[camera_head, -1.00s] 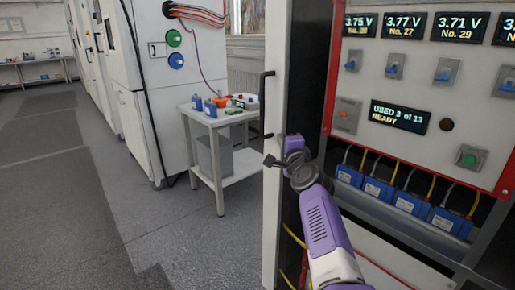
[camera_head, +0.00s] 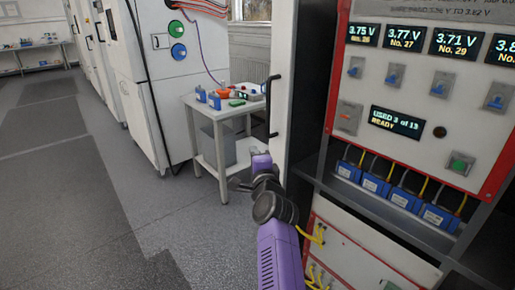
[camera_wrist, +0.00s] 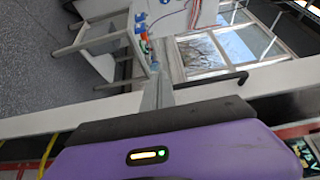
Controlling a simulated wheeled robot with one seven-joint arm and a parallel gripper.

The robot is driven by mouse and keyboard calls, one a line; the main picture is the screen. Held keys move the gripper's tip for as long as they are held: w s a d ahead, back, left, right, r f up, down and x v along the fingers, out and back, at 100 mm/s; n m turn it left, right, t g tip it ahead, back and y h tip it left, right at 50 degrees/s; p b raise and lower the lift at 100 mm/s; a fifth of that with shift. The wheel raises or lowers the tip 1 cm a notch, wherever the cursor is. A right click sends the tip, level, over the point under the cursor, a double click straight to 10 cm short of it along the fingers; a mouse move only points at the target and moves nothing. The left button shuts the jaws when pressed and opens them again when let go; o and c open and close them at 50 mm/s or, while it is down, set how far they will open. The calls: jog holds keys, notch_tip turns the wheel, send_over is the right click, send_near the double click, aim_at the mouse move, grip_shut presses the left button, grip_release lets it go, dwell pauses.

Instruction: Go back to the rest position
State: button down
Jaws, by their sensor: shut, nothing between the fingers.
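My gripper (camera_head: 240,184) is at the end of my purple arm, low in the middle of the head view, beside the open cabinet door. It is shut and empty. In the wrist view its narrow grey fingers (camera_wrist: 157,92) point away, with the door's dark handle (camera_wrist: 215,83) close by to the right. The same black handle (camera_head: 271,106) stands upright on the white door (camera_head: 293,90) in the head view. My gripper appears apart from the handle there.
The cycler rack (camera_head: 410,100) on the right has lit displays and a shelf with several blue batteries (camera_head: 397,200) wired in. A white side table (camera_head: 218,118) with blue and red parts stands behind my gripper. The grey floor (camera_head: 90,200) at the left is clear.

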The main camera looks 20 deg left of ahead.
jog(key=s+d+r+n+t+h, duration=0.1)
jog(key=s+d+r+n+t, duration=0.2)
jog(key=d, duration=0.5)
jog(key=s+d+f+n+t+h, duration=0.1)
jog(key=s+d+f+n, duration=0.35)
jog(key=s+d, duration=0.55)
jog(key=s+d+f+n+h, duration=0.1)
jog(key=s+d+f+n, duration=0.3)
jog(key=s+d+f, duration=0.55)
jog(key=s+d+g+h, duration=0.1)
jog(key=s+d, duration=0.4)
jog(key=s, duration=0.7)
jog(key=s+d+g+h+p, duration=0.1)
jog(key=s+d, duration=0.4)
jog(key=s, duration=0.8)
jog(key=s+d+g+h, duration=0.2)
jog(key=s+d, duration=0.4)
jog(key=s, duration=0.7)
jog(key=shift+g+h+p, duration=0.3)
jog(key=shift+h+p, duration=0.1)
jog(key=shift+h, duration=0.5)
jog(key=shift+w+n, duration=0.1)
jog(key=shift+n, duration=0.15)
